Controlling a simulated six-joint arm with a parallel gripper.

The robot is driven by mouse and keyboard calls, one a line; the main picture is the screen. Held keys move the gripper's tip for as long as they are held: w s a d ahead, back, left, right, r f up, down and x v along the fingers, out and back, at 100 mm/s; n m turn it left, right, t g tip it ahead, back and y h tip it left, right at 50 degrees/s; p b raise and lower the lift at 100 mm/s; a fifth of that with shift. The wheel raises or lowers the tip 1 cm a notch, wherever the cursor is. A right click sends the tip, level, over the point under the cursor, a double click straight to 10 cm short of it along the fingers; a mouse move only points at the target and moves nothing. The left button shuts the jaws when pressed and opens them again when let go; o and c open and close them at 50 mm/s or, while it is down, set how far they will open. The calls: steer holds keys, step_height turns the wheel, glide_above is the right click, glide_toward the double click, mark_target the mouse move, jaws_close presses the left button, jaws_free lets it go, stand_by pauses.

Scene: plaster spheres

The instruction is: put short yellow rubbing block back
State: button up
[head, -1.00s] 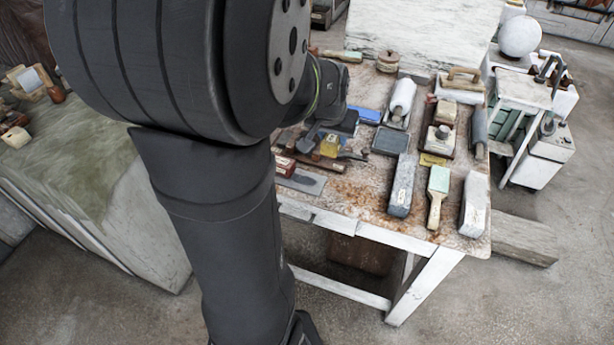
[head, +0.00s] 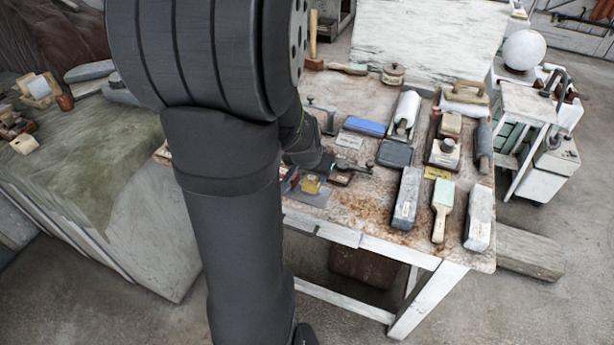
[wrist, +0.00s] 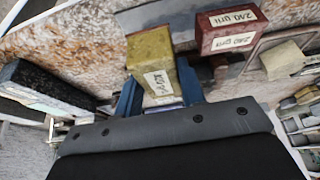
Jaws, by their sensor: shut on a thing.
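The short yellow block (wrist: 152,58) stands out in the wrist view, with a white grit label on its near face. My gripper (wrist: 157,90) is shut on it, with one blue finger on each side. In the head view the yellow block (head: 310,185) shows near the front left of the worktable, below my dark wrist. My fingers are mostly hidden there. A red block (wrist: 231,33) with 240 grit labels sits just right of the yellow one in the wrist view. I cannot tell whether the yellow block touches the table.
A dark block (wrist: 45,88) lies left of my gripper and a tan block (wrist: 283,60) lies to the right. The rusty front strip is clear.

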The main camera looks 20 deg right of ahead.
steer(key=shift+w+a+f, duration=0.15)
steer(key=shift+w+f, duration=0.05)
steer(key=shift+w, duration=0.1)
steer(key=shift+f, duration=2)
steer(key=shift+f, duration=0.1)
steer(key=o, duration=0.8)
steer(key=shift+f, duration=0.1)
steer(key=shift+c, duration=0.2)
steer(key=shift+r, duration=0.25)
steer(key=v, duration=1.2)
